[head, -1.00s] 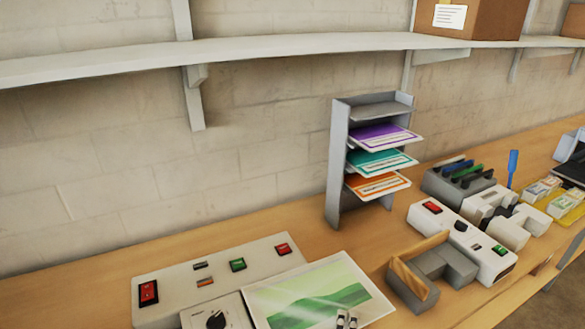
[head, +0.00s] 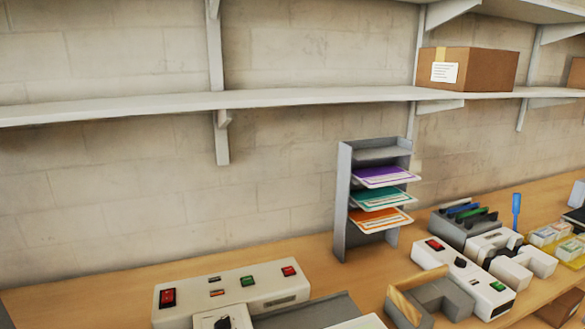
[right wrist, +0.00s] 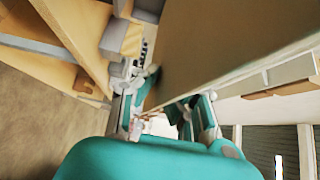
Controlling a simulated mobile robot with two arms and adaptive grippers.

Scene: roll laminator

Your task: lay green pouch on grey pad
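Only a pale upper corner of the green pouch (head: 362,323) shows at the bottom edge of the head view; its green picture is out of frame. The grey pad (head: 312,313) lies just behind and left of it, partly cut off. The grip itself is partly hidden. My left gripper is not in view.
A white control box (head: 235,288) with red and green switches stands behind the pad. A grey rack (head: 342,205) holds purple, teal and orange sheets. A grey-and-wood tray (head: 440,292) and a second white machine (head: 470,272) stand to the right.

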